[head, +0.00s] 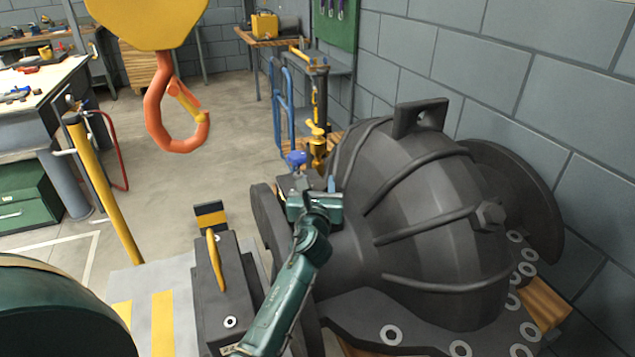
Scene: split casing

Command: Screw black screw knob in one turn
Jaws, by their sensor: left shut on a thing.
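A large dark grey split casing (410,215) with raised ribs and a flange of ringed bolt holes fills the right of the head view. My left arm rises from the bottom middle. My left gripper (314,186) is at the casing's left end, shut on a small dark part. The gripper covers most of that part, so I cannot make out clearly whether it is the black screw knob. No other black screw knob shows plainly. My right gripper is not in view.
An orange hook (178,118) hangs from a yellow block (148,22) at upper left. A dark box with a yellow handle (216,262) stands left of my arm. A yellow post (102,190) and a workbench (42,85) are further left. A block wall (555,95) closes the right side.

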